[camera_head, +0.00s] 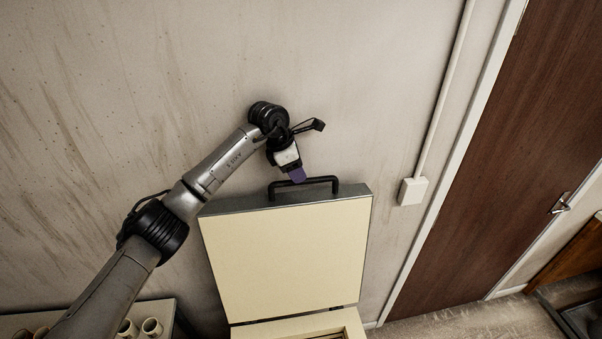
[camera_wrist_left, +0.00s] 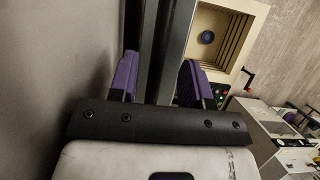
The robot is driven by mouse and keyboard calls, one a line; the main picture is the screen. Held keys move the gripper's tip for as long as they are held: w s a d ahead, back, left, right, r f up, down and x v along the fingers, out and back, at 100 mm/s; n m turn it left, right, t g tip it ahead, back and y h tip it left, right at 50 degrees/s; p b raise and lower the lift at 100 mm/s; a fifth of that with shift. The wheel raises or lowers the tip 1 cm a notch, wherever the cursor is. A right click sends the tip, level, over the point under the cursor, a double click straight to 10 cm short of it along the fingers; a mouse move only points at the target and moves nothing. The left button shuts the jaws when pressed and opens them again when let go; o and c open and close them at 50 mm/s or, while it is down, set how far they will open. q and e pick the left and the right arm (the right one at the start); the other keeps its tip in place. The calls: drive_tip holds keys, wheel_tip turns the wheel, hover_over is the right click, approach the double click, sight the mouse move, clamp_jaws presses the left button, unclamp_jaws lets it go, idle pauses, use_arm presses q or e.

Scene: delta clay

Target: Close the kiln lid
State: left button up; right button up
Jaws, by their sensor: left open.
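The kiln lid (camera_head: 285,260) stands raised, its cream inner face toward me and its dark rim at the top. A dark bar handle (camera_head: 335,180) sticks up from that rim. My left gripper (camera_head: 297,176), with purple fingers, points down at the left part of the handle. In the left wrist view the open fingers (camera_wrist_left: 160,80) sit on either side of dark bars, the handle and lid edge; whether they touch is unclear. The open kiln chamber (camera_wrist_left: 238,42) shows beyond, cream-walled, with a round blue thing inside. My right gripper is not seen.
A wall (camera_head: 380,80) stands close behind the lid, with a conduit and white box (camera_head: 412,191) at its right. A brown door (camera_head: 500,150) is further right. A shelf with pale pots (camera_head: 152,327) is at lower left.

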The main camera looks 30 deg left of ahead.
use_arm(q)
drive_tip(key=shift+p+x, duration=0.35)
drive_tip(key=shift+x, duration=1.3)
drive_tip(key=shift+c, duration=0.3)
clamp_jaws()
